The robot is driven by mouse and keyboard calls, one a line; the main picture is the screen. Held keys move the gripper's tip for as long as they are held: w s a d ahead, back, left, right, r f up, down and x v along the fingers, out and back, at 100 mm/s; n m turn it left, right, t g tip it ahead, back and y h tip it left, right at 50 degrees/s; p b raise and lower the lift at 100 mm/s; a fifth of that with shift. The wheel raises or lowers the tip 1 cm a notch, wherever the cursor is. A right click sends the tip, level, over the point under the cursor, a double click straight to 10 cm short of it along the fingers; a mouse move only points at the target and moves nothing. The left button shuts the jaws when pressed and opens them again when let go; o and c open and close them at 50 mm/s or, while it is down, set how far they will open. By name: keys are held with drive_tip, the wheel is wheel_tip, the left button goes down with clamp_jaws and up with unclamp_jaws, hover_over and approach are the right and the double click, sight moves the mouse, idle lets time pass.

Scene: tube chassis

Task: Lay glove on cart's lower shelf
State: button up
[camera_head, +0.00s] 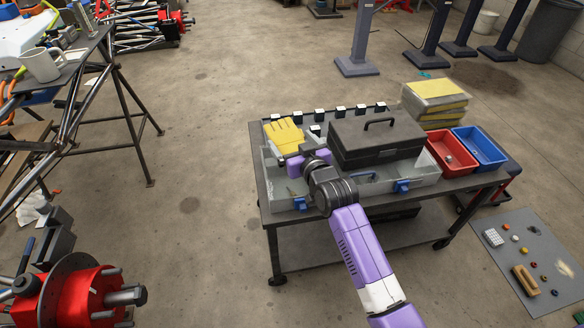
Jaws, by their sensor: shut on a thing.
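A yellow glove (284,134) is at the left end of the cart's top, over the back of a clear bin (273,177). My gripper (297,153) reaches over the cart from the front and is shut on the glove's near edge. The fingertips are small and partly hidden by my purple wrist. I cannot tell whether the glove is lifted clear of what lies under it. The cart's lower shelf (330,246) shows as a bare grey surface below the top. My arm and the top hide part of it.
A black toolbox (375,138), a red bin (452,152) and a blue bin (480,147) crowd the cart's top. A mat with small parts (530,258) lies right of the cart. Floor left of the cart is clear.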

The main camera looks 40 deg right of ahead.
wheel_tip(320, 180, down, 9)
drive_tip(key=shift+f+b, duration=0.2)
drive_tip(key=shift+b, duration=0.5)
drive_tip(key=shift+f, duration=0.2)
drive_tip(key=o, duration=1.1)
drive_tip(key=shift+c, duration=0.2)
drive_tip(key=p+v, duration=0.1)
drive_tip(key=v, duration=1.1)
